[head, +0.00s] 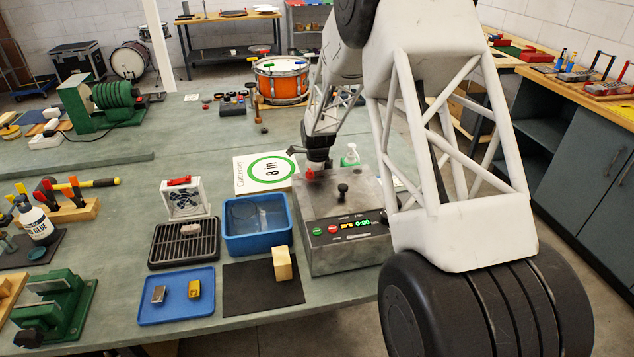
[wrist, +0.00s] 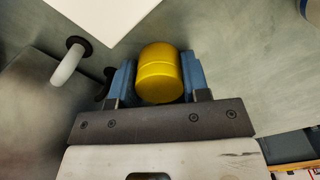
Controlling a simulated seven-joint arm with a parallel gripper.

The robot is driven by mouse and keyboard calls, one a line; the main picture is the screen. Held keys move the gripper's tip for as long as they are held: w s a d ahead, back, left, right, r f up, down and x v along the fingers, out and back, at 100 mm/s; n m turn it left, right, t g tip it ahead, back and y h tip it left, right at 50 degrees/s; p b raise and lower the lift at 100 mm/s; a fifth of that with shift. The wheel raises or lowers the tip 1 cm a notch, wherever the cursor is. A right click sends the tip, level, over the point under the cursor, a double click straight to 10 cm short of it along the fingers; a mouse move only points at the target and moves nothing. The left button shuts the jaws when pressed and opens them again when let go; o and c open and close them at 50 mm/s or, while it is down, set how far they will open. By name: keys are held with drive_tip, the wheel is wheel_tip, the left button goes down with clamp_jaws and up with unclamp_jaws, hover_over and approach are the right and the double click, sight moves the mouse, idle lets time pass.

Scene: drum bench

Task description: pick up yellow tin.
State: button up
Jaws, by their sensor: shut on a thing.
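The yellow tin (wrist: 159,72), a smooth rounded cylinder with a seam line, shows in the wrist view between the two blue fingers of my gripper (wrist: 158,80). My gripper is shut on it, one finger on each side. I cannot tell whether the tin touches the bench. In the head view my fingers and the tin are hidden behind the grey machine, where my arm reaches down.
The grey machine (head: 345,252) with lit buttons stands close in front of my gripper. A white card with a green ring (head: 240,182) lies beside it. A blue bin (head: 257,241) and a blue tray (head: 152,309) are nearer. The bench (head: 200,135) is fairly clear behind the card.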

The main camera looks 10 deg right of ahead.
drive_tip(key=shift+r, duration=5)
